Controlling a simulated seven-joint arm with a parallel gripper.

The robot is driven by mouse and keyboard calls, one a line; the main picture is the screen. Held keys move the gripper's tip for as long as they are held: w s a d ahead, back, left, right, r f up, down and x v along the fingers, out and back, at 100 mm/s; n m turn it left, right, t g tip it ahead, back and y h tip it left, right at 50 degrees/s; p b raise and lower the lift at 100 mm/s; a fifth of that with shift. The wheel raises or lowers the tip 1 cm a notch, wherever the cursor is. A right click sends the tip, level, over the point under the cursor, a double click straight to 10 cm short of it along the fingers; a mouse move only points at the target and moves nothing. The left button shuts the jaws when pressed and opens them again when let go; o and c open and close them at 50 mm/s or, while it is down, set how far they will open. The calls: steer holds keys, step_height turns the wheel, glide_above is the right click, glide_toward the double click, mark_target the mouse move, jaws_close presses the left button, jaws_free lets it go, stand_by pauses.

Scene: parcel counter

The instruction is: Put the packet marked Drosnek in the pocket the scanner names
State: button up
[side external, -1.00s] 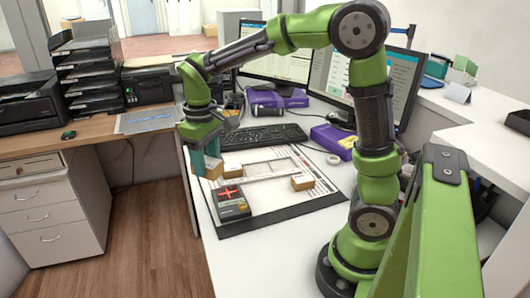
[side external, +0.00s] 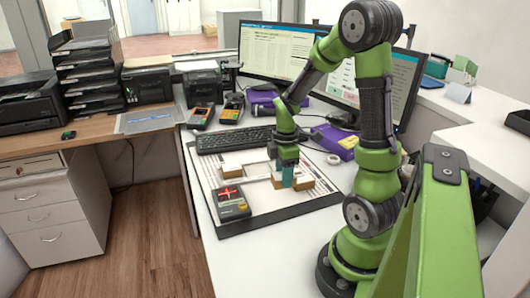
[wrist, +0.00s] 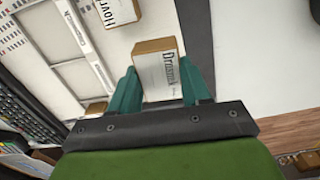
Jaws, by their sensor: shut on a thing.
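My gripper (wrist: 160,88) is shut on a small brown packet with a white label reading Drosnek (wrist: 158,68). The packet sits between the teal fingers. In the side external view my gripper (side external: 287,178) is low over the right part of the pale board (side external: 262,213); fingers partly hide the packet there.
Another packet, its label starting Hovr (wrist: 116,10), lies at the top of the wrist view. A further packet (wrist: 96,109) is at lower left. The keyboard (side external: 235,139) and purple boxes (side external: 335,141) stand behind the board. White counter is clear at front right.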

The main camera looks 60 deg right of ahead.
steer(key=w+d, duration=0.3)
steer(key=w, duration=0.1)
steer(key=w+d+f, duration=0.1)
steer(key=w+d, duration=0.2)
steer(key=w, duration=0.1)
steer(key=w+d, duration=0.3)
steer(key=w, duration=0.2)
steer(key=shift+d+f, duration=0.25)
steer(key=shift+f, duration=1.75)
steer(key=shift+f, duration=0.1)
steer(key=o, duration=1.1)
